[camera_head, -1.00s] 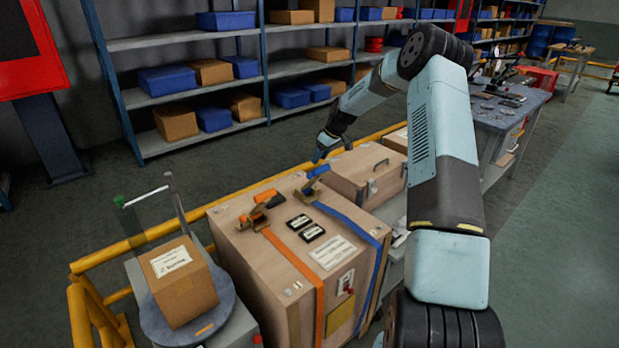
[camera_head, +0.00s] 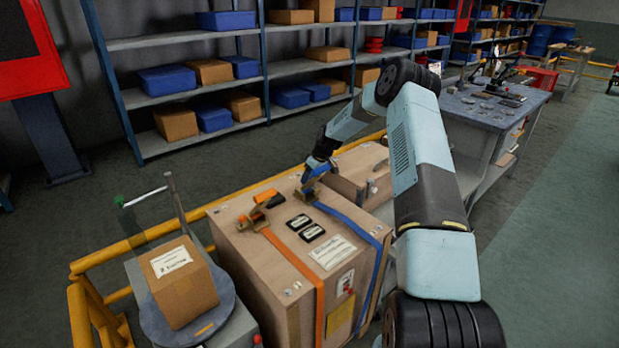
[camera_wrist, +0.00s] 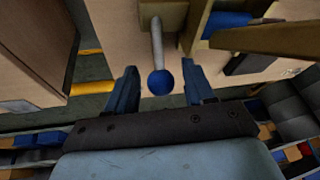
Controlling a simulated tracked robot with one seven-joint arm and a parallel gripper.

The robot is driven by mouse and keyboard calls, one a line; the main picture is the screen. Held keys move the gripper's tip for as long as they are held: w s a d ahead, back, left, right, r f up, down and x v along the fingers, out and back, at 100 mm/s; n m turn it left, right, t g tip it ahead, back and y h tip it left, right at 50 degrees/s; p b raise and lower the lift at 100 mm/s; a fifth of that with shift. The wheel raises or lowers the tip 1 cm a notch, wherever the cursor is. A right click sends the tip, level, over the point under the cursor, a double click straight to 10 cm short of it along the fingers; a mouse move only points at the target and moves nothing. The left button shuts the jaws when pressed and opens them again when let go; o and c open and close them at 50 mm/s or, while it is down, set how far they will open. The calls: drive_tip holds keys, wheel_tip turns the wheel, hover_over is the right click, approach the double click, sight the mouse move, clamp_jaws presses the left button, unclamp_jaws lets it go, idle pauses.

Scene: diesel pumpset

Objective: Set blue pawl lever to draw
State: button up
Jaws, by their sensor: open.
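The blue pawl lever (camera_wrist: 160,82) shows in the wrist view as a grey rod ending in a round blue knob. The knob lies between the two blue fingers of my open gripper (camera_wrist: 160,88), with a visible gap on each side. The lever belongs to the brass-coloured ratchet buckle (camera_head: 308,193) on the blue strap (camera_head: 352,226), which runs over the wooden crate (camera_head: 262,248). In the head view my gripper (camera_head: 310,172) is at this buckle, at the crate's far right edge. The knob itself is too small to make out there.
An orange strap (camera_head: 293,262) with its own buckle (camera_head: 262,205) lies left of the blue one. A smaller wooden case (camera_head: 365,172) stands close behind. A cardboard box (camera_head: 180,285) sits on a round plate at left. Yellow rails (camera_head: 150,238) run behind the crate.

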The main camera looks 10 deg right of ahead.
drive_tip(key=shift+c, duration=0.4)
clamp_jaws()
